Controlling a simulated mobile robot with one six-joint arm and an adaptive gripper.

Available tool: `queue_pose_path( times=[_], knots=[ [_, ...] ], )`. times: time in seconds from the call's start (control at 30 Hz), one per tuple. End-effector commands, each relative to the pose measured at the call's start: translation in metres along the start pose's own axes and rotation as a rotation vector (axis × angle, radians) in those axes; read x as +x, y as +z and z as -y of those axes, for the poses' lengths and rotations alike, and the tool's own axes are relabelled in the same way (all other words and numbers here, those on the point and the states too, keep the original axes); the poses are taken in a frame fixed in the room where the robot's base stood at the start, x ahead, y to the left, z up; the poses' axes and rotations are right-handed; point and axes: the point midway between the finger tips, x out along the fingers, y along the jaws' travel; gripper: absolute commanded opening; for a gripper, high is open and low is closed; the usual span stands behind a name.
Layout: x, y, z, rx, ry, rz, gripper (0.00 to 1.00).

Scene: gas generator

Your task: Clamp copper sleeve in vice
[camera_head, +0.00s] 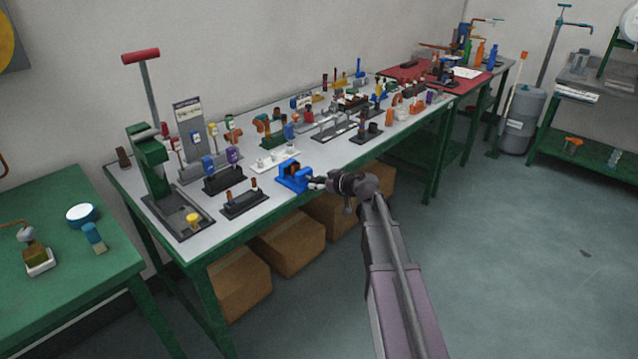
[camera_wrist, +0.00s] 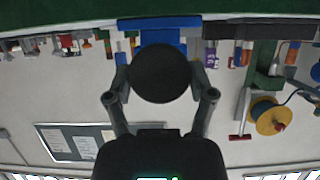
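The blue vice (camera_head: 293,176) stands at the front edge of the grey-topped workbench. It also shows in the wrist view (camera_wrist: 160,36), which is upside down. My gripper (camera_head: 318,184) is at the near right side of the vice. In the wrist view a dark round disc (camera_wrist: 160,74) sits between the two fingers of my gripper (camera_wrist: 160,88) and hides the middle of the vice. The fingers are spread to either side of the disc; whether they press on it is unclear. Small copper-coloured pieces (camera_head: 253,183) stand in a dark holder (camera_head: 244,204) left of the vice. Whether a sleeve is between the jaws cannot be told.
A green press (camera_head: 150,160) with a red handle stands left on the bench. A white tray (camera_head: 275,161) and several small tools stand behind the vice. Cardboard boxes (camera_head: 288,244) lie below the bench.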

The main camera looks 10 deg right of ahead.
Motion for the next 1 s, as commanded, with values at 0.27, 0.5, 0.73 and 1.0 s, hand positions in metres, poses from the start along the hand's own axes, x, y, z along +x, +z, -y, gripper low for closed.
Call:
queue_pose_path(
  times=[0.27, 0.5, 0.73, 1.0],
  knots=[
    [0.0007, -0.0002, -0.0002, 0.008, -0.004, -0.001, 0.23],
    [0.0012, 0.0003, -0.0009, 0.065, -0.028, -0.002, 0.23],
    [0.0021, 0.001, -0.0018, 0.19, -0.081, -0.002, 0.23],
    [0.0025, 0.0027, -0.0036, 0.408, -0.171, -0.001, 0.23]
  ],
)
